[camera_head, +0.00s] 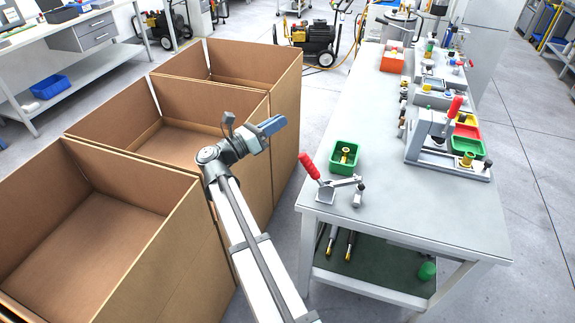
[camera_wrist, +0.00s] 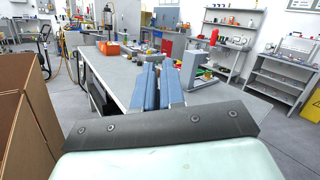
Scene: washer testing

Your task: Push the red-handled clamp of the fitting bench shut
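A toggle clamp with a red handle (camera_head: 310,166) is mounted at the near left corner of the grey workbench (camera_head: 400,205). Its handle stands up, leaning left, and its metal arm reaches right. A second red handle (camera_head: 455,107) stands upright on a grey fixture (camera_head: 428,135) farther right; it also shows in the wrist view (camera_wrist: 213,37). My gripper (camera_head: 272,125) is left of the bench, above the cardboard boxes and apart from both handles. Its blue fingers (camera_wrist: 158,88) lie together with nothing seen between them. I cannot make out the corner clamp in the wrist view.
Open cardboard boxes (camera_head: 185,215) stand left of the bench, below my arm. A green bin (camera_head: 343,157) with a brass part sits just behind the corner clamp. Red, yellow and green trays (camera_head: 468,146) are beside the fixture. The bench's near right surface is clear.

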